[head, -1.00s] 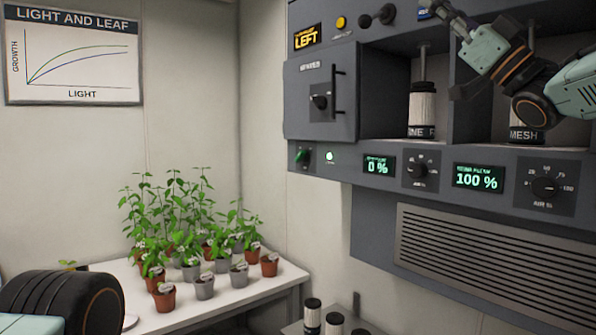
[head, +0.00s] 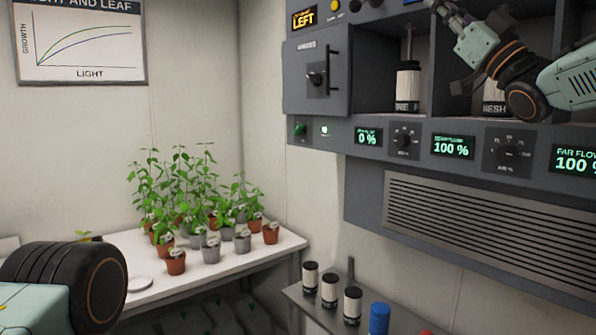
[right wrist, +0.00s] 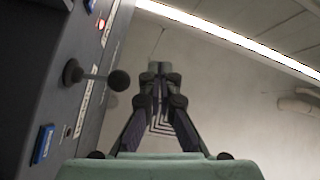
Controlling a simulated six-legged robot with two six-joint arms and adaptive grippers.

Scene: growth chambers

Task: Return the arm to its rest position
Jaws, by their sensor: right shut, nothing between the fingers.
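My right arm enters the head view from the right, in front of the upper part of the grey chamber unit (head: 362,150). Its gripper is cut off by the top edge there. In the right wrist view my right gripper (right wrist: 160,72) is shut, its fingertips together with nothing between them. A dark ball-ended lever (right wrist: 118,80) on the panel stands to the left of the fingers, apart from them. A dark rounded arm part of mine shows at the lower left of the head view. My left gripper is not in view.
Two canisters (head: 408,88) stand in open bays, the right one partly behind my arm. Potted plants (head: 200,215) stand on a white table (head: 262,250) at left. A lower shelf (head: 300,296) holds several canisters and a blue item (head: 379,318). Displays read 0 % and 100 %.

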